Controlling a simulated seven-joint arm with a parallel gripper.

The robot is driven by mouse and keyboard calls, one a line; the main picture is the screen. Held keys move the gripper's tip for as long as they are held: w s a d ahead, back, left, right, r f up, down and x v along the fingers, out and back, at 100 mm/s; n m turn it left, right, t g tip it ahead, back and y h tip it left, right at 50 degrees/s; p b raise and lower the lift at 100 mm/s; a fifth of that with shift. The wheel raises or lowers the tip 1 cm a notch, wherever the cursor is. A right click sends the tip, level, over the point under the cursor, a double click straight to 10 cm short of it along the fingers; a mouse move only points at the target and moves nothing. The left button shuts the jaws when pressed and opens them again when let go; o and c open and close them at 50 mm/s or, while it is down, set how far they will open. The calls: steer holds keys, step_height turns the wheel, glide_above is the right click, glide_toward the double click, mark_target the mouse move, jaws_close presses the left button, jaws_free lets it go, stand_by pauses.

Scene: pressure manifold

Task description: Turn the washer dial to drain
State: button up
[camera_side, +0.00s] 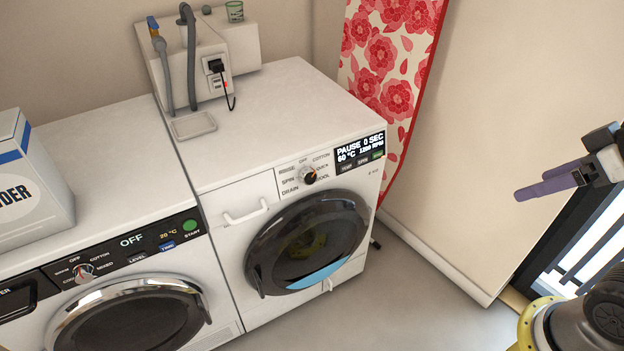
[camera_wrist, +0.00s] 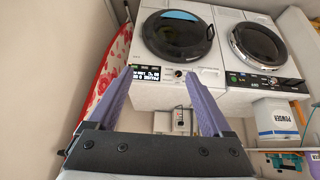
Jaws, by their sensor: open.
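The washer (camera_side: 230,262) is the right-hand machine in the side view, with a dark round door and blue water showing low in it. Its dial (camera_side: 309,176) is a small round knob with an orange mark, ringed by labels. DRAIN is at the lower left; which label the dial points to is too small to tell. The display (camera_side: 360,150) reads PAUSE 0 SEC. My gripper (camera_side: 530,190) is open and empty, far to the right of the washer. In the wrist view the dial (camera_wrist: 178,73) shows, inverted, beyond and between the purple fingers (camera_wrist: 158,76).
A second machine (camera_side: 120,245) with its own dial (camera_side: 84,272) stands at left, with a powder box (camera_side: 35,180) on top. A floral ironing board (camera_side: 390,70) leans behind the washer's right side. The space between gripper and washer looks clear.

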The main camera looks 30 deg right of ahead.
mark_target(311, 178)
steer(key=w+r+t, duration=0.5)
steer(key=w+r, duration=0.3)
steer(key=w, duration=0.2)
steer(key=w+r+t, duration=0.5)
steer(key=w+r, duration=0.3)
steer(key=w, duration=0.3)
steer(key=w+a+f+t, duration=0.2)
steer(key=w+a+t, duration=0.1)
steer(key=w, duration=1)
steer(key=w+a+f+t, duration=0.1)
steer(key=w+a+f, duration=0.15)
steer(key=f, duration=0.85)
steer(key=w+a+f+t, duration=0.1)
steer(key=w+a+f, duration=0.15)
steer(key=f, duration=0.75)
steer(key=s+a+f+n+g+y, duration=0.1)
steer(key=s+a+f+n+g, duration=0.15)
steer(key=f, duration=0.95)
steer(key=s+a+f+n+g+y, duration=0.1)
steer(key=s+f, duration=0.3)
steer(key=f, duration=0.9)
steer(key=shift+m, duration=0.25)
steer(key=w, duration=0.9)
steer(key=w+a, duration=0.1)
steer(key=w, duration=0.3)
steer(key=shift+w+r, duration=0.15)
steer(key=shift+w, duration=0.2)
steer(key=shift+c, duration=0.2)
